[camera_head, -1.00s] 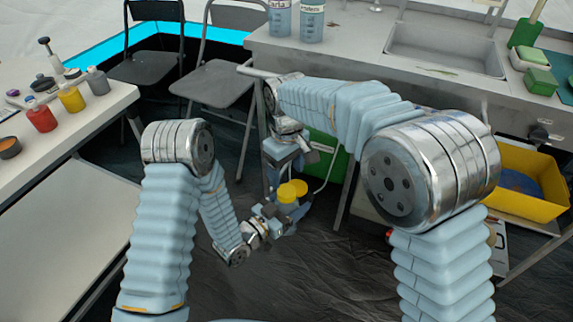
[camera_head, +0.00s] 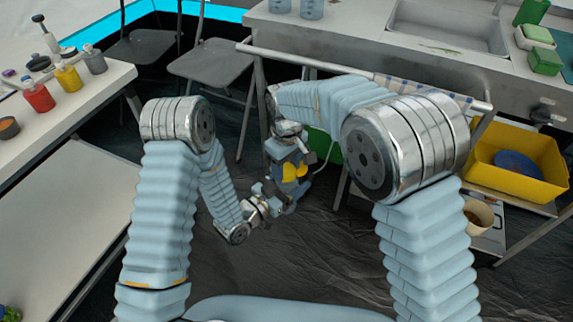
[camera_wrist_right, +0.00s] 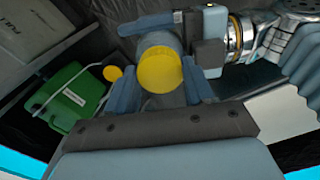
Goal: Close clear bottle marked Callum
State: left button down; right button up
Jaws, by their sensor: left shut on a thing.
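A bottle (camera_wrist_right: 176,42) with a large yellow top (camera_wrist_right: 158,69) is gripped by my left gripper (camera_head: 284,194), near the middle of the head view. A smaller yellow disc (camera_wrist_right: 113,73) shows beside the top in the right wrist view. I cannot tell whether it is attached. No name is readable on the bottle, and its body is mostly hidden. My right gripper (camera_wrist_right: 150,90) is open, its fingers either side of the yellow top. In the head view my right gripper (camera_head: 288,158) is just above the yellow parts (camera_head: 294,172).
A green box (camera_wrist_right: 75,97) stands below. Folding chairs (camera_head: 213,62) are behind. A white table (camera_head: 60,115) with several small bottles is left. A sink counter (camera_head: 350,40) with a towel rail and a yellow bin (camera_head: 480,175) is right. Dark floor below is open.

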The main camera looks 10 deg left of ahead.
jog(key=c, duration=0.5)
jog(key=o, duration=1.2)
jog(key=shift+r, duration=0.15)
notch_tip(320, 180, up, 12)
